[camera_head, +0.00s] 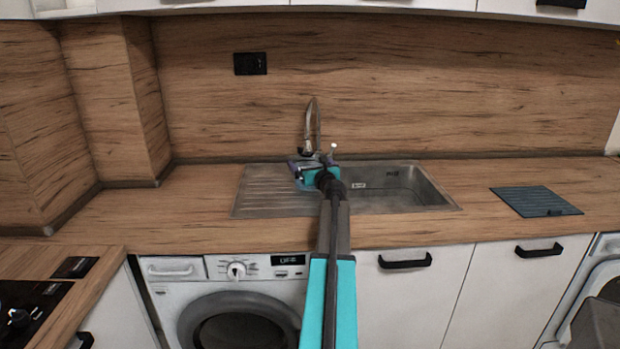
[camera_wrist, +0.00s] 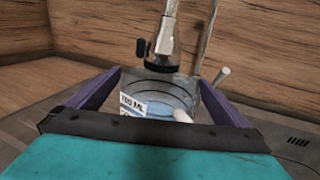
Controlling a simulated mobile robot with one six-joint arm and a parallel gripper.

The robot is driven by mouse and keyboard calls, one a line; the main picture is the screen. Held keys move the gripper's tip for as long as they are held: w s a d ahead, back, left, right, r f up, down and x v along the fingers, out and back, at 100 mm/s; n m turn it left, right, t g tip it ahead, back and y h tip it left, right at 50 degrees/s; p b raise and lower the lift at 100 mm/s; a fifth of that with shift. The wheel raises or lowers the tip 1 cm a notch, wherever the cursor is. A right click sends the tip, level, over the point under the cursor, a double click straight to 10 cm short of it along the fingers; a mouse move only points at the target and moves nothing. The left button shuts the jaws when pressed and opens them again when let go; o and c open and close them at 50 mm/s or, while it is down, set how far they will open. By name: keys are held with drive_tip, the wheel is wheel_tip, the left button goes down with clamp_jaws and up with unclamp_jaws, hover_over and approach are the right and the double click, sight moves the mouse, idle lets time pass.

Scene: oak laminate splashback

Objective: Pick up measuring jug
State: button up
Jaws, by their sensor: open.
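The measuring jug (camera_wrist: 160,96) is a clear vessel with a white "700 ML" label and a bluish inside, seen in the wrist view. It sits between the two purple fingers of my gripper (camera_wrist: 158,80), which are open on either side of it. I cannot tell whether either finger touches it. In the head view my gripper (camera_head: 311,163) is over the back of the sink unit, in front of the tap, and the jug is mostly hidden there.
The metal tap (camera_head: 312,125) rises just behind my gripper. The sink basin (camera_head: 415,187) is to the right and the ribbed drainer (camera_head: 265,190) to the left. A dark mat (camera_head: 536,201) lies on the counter at right. Free counter (camera_head: 160,215) shows at left.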

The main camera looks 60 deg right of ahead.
drive_tip(key=c, duration=2)
drive_tip(key=shift+w+a+r, duration=0.1)
drive_tip(key=shift+r, duration=0.2)
